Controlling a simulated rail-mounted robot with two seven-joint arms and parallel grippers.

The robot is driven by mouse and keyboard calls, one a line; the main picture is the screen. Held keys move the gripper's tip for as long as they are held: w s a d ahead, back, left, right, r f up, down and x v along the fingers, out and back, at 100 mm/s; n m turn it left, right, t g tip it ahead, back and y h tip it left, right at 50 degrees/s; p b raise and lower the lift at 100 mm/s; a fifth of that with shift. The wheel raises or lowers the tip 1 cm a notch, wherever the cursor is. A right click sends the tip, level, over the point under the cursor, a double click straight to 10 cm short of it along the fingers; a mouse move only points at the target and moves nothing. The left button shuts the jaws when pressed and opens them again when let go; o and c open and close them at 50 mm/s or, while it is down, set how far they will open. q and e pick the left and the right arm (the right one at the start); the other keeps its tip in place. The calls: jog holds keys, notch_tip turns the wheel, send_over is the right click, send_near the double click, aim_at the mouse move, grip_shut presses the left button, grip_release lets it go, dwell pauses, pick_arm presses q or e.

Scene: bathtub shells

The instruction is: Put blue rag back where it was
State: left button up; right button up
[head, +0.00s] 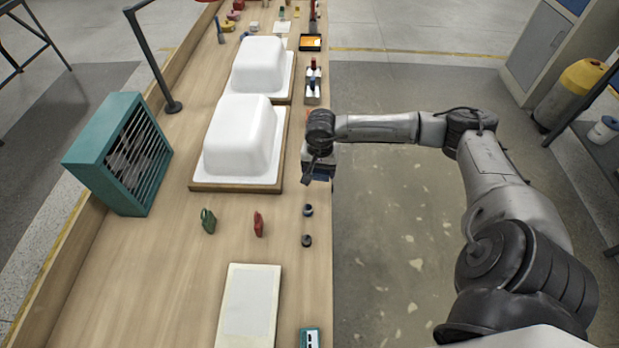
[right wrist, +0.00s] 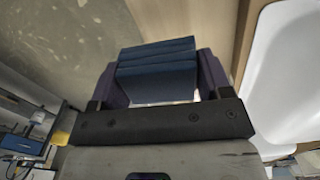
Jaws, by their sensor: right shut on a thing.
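The blue rag (right wrist: 157,70) is folded in layers and sits between the two fingers of my right gripper (right wrist: 158,88) in the right wrist view. The gripper is shut on it. In the head view my right gripper (head: 316,172) is at the table's right edge, beside the nearer white bathtub shell (head: 238,140). The wrist hides most of what is under it there, so I cannot tell whether the rag touches the table. My left gripper is not in view.
A second white shell (head: 258,66) stands farther back. A teal heater-like box (head: 118,153) is at the left. Green (head: 208,221) and red (head: 258,223) small items, two dark round pieces (head: 307,240) and a pale board (head: 248,306) are nearer. Bare wood lies between them.

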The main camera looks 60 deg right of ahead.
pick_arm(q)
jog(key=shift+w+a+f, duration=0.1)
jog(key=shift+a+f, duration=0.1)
pick_arm(e)
jog(key=s+d+m, duration=0.3)
jog(key=s+d, duration=0.1)
jog(key=d, duration=0.6)
pick_arm(q)
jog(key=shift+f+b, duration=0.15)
jog(key=shift+b, duration=0.2)
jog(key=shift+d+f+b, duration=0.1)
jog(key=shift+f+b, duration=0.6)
pick_arm(e)
jog(key=w+a+f, duration=0.1)
jog(key=w+f, duration=0.1)
jog(key=w, duration=0.1)
jog(key=w+a+f, duration=0.2)
jog(key=w, duration=0.1)
jog(key=w+a+f, duration=0.2)
jog(key=w+f, duration=0.1)
jog(key=w, duration=0.1)
jog(key=shift+f, duration=0.1)
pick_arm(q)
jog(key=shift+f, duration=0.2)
pick_arm(e)
jog(key=shift+f, duration=2.05)
jog(key=shift+w, duration=0.1)
